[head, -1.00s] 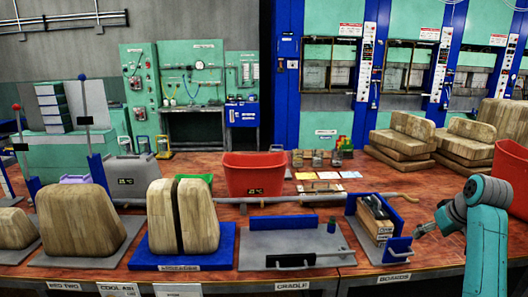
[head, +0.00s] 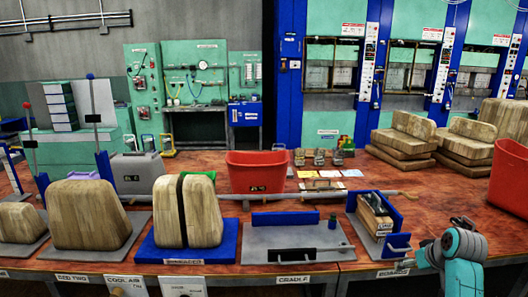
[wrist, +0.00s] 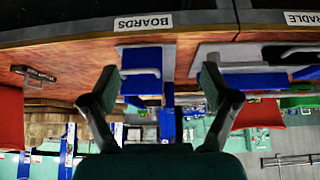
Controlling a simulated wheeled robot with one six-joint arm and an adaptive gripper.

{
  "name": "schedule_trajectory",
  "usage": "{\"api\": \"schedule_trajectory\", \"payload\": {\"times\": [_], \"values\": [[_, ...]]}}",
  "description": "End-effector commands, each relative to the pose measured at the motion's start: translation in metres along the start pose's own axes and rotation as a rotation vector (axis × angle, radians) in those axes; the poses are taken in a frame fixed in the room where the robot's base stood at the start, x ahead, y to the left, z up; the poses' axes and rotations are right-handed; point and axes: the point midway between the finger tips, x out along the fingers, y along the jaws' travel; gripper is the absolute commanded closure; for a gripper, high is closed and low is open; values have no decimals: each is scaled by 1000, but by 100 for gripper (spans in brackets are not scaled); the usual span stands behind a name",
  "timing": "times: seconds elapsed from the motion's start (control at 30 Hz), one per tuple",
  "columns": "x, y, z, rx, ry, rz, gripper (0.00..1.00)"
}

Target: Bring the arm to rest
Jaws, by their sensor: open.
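My arm (head: 458,252), teal and grey, shows at the lower right of the head view, bent low at the table's front edge. My gripper (wrist: 158,88) is open and empty in the wrist view, its two dark fingers spread wide apart. In the head view the gripper is small and dark, in front of the boards fixture near its label, and its fingers are hard to make out. The grey and blue boards fixture (head: 399,241) holds a wooden block. In the wrist view, which is upside down, the BOARDS label (wrist: 143,23) shows ahead of the fingers.
A grey cradle plate (head: 262,238) with a black handle lies left of the boards fixture. A red bin (head: 256,172) stands behind it, and another red bin (head: 510,180) stands at the right. Wooden forms (head: 90,215) fill the left. Bare tabletop (head: 440,195) shows behind my arm.

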Motion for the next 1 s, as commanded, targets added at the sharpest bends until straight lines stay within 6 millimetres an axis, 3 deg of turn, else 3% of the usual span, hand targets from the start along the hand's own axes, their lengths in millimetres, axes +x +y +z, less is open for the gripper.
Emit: {"api": "schedule_trajectory", "payload": {"times": [0.2, 0.5, 0.77, 1.0], "values": [[49, -39, 66, 20, 51, 15, 14], [85, -92, 161, 42, 138, 42, 14], [88, -134, 244, 54, 213, 61, 14], [68, -169, 316, 58, 285, 73, 14]]}}
